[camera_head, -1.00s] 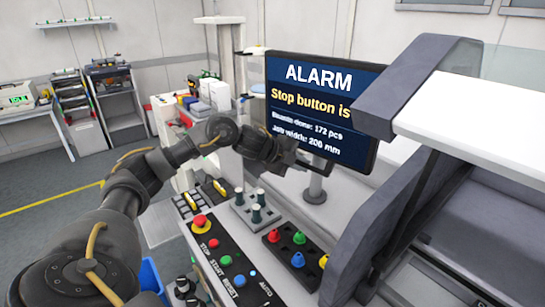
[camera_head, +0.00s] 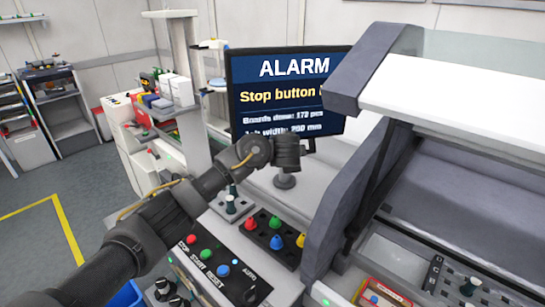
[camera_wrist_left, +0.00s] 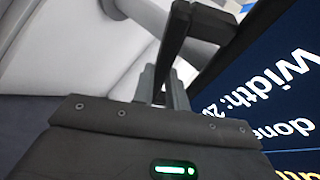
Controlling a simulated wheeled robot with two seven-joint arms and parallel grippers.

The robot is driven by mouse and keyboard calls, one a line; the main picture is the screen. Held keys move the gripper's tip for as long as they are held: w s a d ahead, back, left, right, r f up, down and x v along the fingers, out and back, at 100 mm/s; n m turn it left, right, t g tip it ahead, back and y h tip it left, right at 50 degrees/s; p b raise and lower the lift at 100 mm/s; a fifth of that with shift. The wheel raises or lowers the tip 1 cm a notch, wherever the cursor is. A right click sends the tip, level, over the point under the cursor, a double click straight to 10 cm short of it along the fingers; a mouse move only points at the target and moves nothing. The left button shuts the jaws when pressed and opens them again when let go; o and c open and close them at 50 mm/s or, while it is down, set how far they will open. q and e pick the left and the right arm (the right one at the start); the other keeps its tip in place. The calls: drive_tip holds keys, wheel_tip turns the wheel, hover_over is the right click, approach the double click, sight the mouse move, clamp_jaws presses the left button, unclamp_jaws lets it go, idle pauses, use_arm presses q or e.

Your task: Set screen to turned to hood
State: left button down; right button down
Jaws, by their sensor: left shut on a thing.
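The screen (camera_head: 290,78) stands on a grey post with a round foot. It shows a blue ALARM page, and the hood covers part of its right side. The hood (camera_head: 455,95), white with dark grey edges, is at the right. My left gripper (camera_head: 304,143) is at the screen's lower edge, right of its middle. In the left wrist view, my left gripper's fingers (camera_wrist_left: 164,84) are shut on a dark bar (camera_wrist_left: 185,28) beside the screen's face (camera_wrist_left: 270,85). The bar looks like the screen's handle. My right gripper is out of view.
A control panel (camera_head: 215,262) with coloured buttons lies below my left arm. A dark block with coloured pegs (camera_head: 262,236) stands right of it. A shelf rack (camera_head: 55,115) is at the far left. Open floor with a yellow line lies at left.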

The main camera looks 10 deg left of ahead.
use_arm(q)
drive_tip(key=shift+w+d+n+y, duration=0.1)
drive_tip(key=shift+d+n+y, duration=0.3)
drive_tip(key=shift+d, duration=0.05)
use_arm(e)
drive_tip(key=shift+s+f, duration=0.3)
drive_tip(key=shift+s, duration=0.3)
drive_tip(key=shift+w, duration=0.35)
use_arm(q)
drive_tip(key=c, duration=1.4)
unclamp_jaws()
drive_tip(key=shift+w, duration=0.1)
